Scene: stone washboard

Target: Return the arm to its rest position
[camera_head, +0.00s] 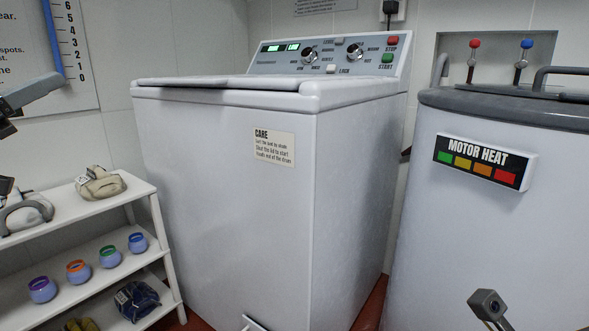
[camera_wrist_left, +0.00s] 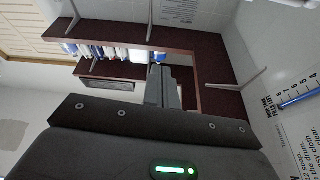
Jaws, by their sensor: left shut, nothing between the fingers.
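My left gripper (camera_head: 45,84) enters at the left edge of the head view, in front of the wall chart and above the white shelf rack. Only its grey end and a dark part behind it show there. In the left wrist view its two grey fingers (camera_wrist_left: 160,72) are together, with nothing between them. They point toward dark red wall shelves (camera_wrist_left: 205,45). Most of the left arm is out of frame.
The white washing machine (camera_head: 225,180), its lid shut, fills the middle. A grey-lidded drum with a MOTOR HEAT panel (camera_head: 485,163) stands right. The shelf rack (camera_head: 150,187) holds several small jars and cloth bundles.

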